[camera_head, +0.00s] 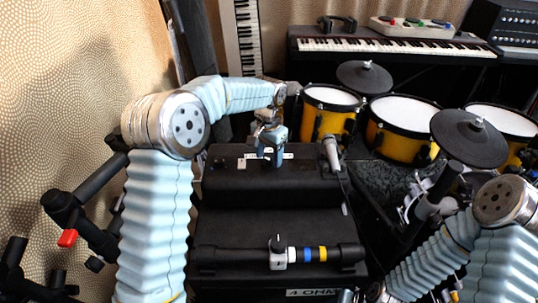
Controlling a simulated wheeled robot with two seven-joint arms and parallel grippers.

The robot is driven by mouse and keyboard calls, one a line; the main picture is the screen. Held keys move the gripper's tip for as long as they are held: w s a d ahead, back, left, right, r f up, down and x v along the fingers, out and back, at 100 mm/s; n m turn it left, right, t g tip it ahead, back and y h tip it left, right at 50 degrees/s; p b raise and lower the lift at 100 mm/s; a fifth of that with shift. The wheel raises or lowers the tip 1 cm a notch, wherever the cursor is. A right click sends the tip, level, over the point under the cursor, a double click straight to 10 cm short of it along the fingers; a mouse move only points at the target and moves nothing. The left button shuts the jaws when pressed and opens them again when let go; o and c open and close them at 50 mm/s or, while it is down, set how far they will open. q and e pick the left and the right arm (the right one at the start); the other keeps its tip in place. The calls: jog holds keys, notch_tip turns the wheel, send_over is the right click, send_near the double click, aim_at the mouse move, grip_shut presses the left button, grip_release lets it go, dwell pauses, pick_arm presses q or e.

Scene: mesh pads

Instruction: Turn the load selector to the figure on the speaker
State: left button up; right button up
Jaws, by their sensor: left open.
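A black box (230,185) stands in the middle, its sloped face toward me. White label strips (247,156) show on its upper face. My left gripper (271,160) is open and points down at these strips; it hides what lies under it, so I cannot make out the load selector or whether the fingers touch anything. Below the box is a black speaker cabinet (225,228). A white label reading "4 OHM" (314,292) is at its lower front, cut by the frame edge.
A black bar (225,256) with a white clamp (278,252) and coloured bands crosses the cabinet. Yellow drums (400,115) and a keyboard (385,45) stand behind. A black stand with a red lever (67,238) is at left.

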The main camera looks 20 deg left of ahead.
aim_at(269, 159)
pick_arm(q)
notch_tip(269, 159, up, 13)
jog(key=shift+r+p, duration=0.15)
jog(key=shift+p, duration=0.3)
